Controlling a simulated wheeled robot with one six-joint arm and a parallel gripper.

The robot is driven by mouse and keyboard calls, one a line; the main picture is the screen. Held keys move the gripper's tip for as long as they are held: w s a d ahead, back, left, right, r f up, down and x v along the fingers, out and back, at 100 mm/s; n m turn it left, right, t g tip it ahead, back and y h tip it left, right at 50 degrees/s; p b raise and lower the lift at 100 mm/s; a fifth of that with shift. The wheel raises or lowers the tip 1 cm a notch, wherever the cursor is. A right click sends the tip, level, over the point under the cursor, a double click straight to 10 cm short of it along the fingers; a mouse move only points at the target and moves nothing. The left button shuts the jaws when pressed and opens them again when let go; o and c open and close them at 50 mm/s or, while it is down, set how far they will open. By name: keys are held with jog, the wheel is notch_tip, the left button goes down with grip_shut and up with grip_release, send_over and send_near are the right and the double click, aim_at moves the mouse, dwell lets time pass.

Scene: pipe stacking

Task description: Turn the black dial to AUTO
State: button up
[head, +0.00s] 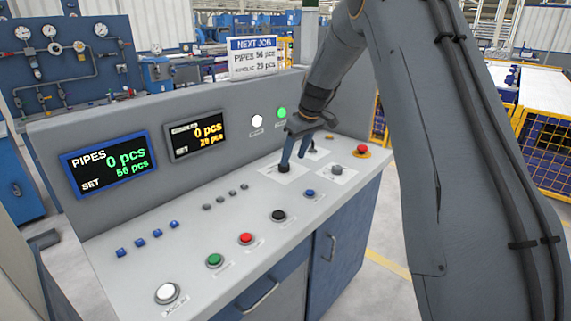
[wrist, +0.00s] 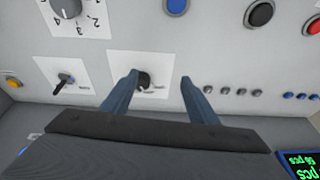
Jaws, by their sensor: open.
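The black dial (head: 284,169) sits on a white label plate on the sloped panel, under my gripper's fingers. In the wrist view the dial (wrist: 145,83) shows between the two blue fingers, close to the left one and well apart from the right one. Its label print is too small to read, so its setting is unclear. My gripper (head: 295,162) is open and points down at the panel; it also fills the lower wrist view (wrist: 159,78). I cannot tell whether the left finger touches the dial.
A black lever switch (wrist: 63,82) and a grey numbered knob (wrist: 66,6) are on neighbouring plates. A blue button (head: 309,194), a black button (head: 278,215) and a red button (head: 362,150) are nearby. The pipes display (head: 108,164) stands on the upright back panel.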

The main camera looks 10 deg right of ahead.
jog(key=shift+n+t+y, duration=0.3)
jog(key=shift+n+y, duration=0.1)
jog(key=shift+n, duration=0.5)
jog(key=shift+w+a+f+p, duration=0.2)
jog(key=shift+w+f+p, duration=0.2)
jog(key=shift+w+f, duration=1)
jog(key=shift+w+a+f+p, duration=0.2)
jog(key=shift+w+f+p, duration=0.15)
jog(key=shift+w+f, duration=1)
jog(key=shift+w+a+f+p, duration=0.2)
jog(key=shift+w+f+p, duration=0.2)
jog(key=shift+w+f, duration=0.95)
jog(key=shift+w+r, duration=0.35)
jog(key=c, duration=1)
